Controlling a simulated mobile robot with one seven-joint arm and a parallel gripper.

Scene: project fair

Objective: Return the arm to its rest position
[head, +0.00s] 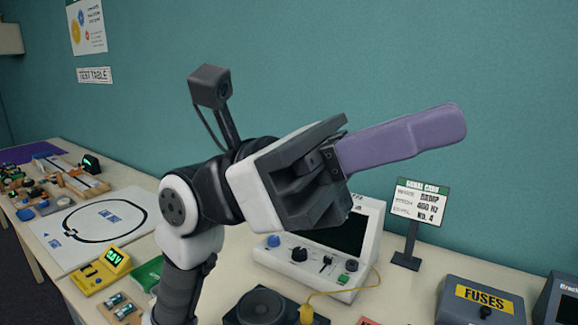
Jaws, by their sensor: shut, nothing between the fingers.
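My arm rises from the lower left of the head view and reaches across the middle, above the table. My gripper (401,139) is at its end, raised and pointing to the right. Its long purple fingers lie together, shut, with nothing seen between them. The gripper is in the air in front of the teal wall, clear of the things on the table. The arm and gripper body hide part of the table and of the white device behind them.
Below the gripper stand a white instrument with a screen (345,235), a signal card on a stand (418,213), a black speaker (262,307) and a grey fuses box (480,298). A yellow meter (103,270) and a white track board (98,225) lie left. Space above the table is open.

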